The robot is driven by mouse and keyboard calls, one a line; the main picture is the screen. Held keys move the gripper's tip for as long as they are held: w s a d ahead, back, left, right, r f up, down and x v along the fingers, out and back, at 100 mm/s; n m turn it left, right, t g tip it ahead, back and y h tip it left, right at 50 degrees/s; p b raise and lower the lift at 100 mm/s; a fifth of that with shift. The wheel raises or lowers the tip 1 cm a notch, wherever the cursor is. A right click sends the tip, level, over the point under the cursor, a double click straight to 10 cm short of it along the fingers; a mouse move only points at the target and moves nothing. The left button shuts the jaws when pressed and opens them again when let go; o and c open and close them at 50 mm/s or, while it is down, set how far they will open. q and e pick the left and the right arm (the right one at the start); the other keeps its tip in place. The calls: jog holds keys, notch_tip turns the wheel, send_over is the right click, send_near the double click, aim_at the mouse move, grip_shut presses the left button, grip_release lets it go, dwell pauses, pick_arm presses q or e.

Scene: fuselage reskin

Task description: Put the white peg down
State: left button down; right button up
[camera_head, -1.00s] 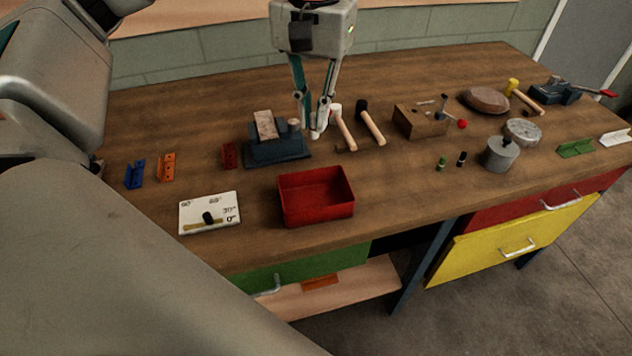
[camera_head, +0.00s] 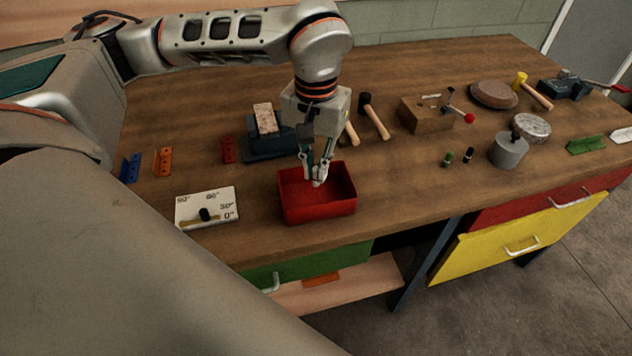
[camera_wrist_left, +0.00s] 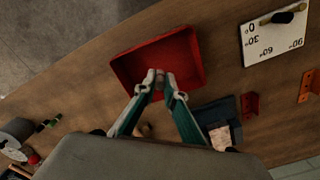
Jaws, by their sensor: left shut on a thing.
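My left gripper (camera_head: 316,172) points down over the red open tray (camera_head: 318,214), its fingertips shut on the small white peg (camera_head: 317,183). In the left wrist view the gripper (camera_wrist_left: 158,88) closes on a small pale end (camera_wrist_left: 157,75), the peg, seen against the tray's floor. The fingers hide most of the peg. The red tray in the wrist view (camera_wrist_left: 195,58) lies behind the fingertips. I cannot tell whether the peg touches the tray floor. My right gripper is not in view.
A white angle board (camera_head: 207,209) lies left of the tray. A dark blue block with a pale stone (camera_head: 264,119) stands behind it. Hammers (camera_head: 375,117), a wooden block (camera_head: 426,114) and a grey cylinder (camera_head: 508,151) are to the right.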

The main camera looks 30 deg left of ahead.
aim_at(316, 185)
pick_arm(q)
jog(key=shift+f, duration=0.5)
notch_tip(316, 185, down, 3)
jog(key=shift+f, duration=0.1)
jog(key=shift+f, duration=0.15)
jog(key=shift+f, duration=0.1)
jog(key=c, duration=2.1)
grip_release()
